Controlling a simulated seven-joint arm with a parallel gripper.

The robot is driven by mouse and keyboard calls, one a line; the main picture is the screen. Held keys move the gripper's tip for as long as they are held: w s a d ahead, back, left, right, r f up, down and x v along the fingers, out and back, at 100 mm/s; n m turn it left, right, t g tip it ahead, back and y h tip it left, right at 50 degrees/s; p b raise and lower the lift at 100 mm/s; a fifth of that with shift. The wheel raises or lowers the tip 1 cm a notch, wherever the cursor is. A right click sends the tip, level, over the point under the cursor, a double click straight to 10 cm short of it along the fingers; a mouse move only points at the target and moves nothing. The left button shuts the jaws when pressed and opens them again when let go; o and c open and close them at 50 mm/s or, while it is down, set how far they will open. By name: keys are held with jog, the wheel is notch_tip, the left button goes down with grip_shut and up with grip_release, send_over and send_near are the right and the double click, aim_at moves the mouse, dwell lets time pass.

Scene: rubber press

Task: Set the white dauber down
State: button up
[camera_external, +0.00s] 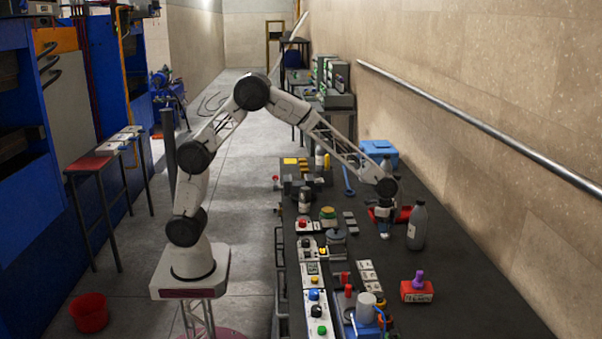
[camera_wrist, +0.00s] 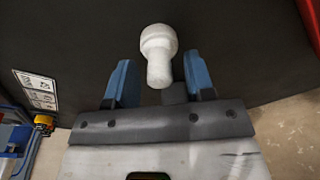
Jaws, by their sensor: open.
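The white dauber (camera_wrist: 158,55) shows in the wrist view, a pale piece with a round head and a narrower stem, over the dark tabletop (camera_wrist: 220,30). My gripper (camera_wrist: 160,78) has its two blue fingers apart, one on each side of the dauber's stem, with a visible gap to each finger. In the external view my gripper (camera_external: 384,222) is low over the dark bench, just left of a grey bottle (camera_external: 417,228). The dauber is too small there to make out clearly. I cannot tell whether its base rests flat on the table.
A red tray (camera_external: 404,214) lies behind my gripper, and a blue box (camera_external: 379,150) stands farther back. A red block with a purple knob (camera_external: 417,287) is nearer the camera. Control boxes and jars line the bench's left side. The bench's front right is clear.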

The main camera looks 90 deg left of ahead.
notch_tip(320, 180, up, 12)
jog(key=s+a, duration=0.1)
jog(key=shift+s+a, duration=0.15)
dwell(0.4)
jog(key=shift+f, duration=0.1)
dwell(0.4)
jog(key=s+a+r+n, duration=0.2)
jog(key=s+r, duration=0.2)
jog(key=s, duration=0.6)
jog(key=s+a+r+n, duration=0.1)
jog(key=s+a+r, duration=0.2)
jog(key=s, duration=0.6)
jog(key=s+a+r+n, duration=0.2)
jog(key=s+r, duration=0.2)
jog(key=s, duration=0.6)
jog(key=s+a+f+n, duration=0.1)
jog(key=s+f+n, duration=0.1)
jog(key=s, duration=1)
jog(key=s+a+f+n+t+y, duration=0.1)
jog(key=s+a+f, duration=0.1)
jog(key=s, duration=1)
jog(key=shift+a+f+n, duration=0.15)
jog(key=shift+f+n, duration=0.1)
jog(key=shift+n, duration=0.15)
jog(key=shift+s, duration=0.1)
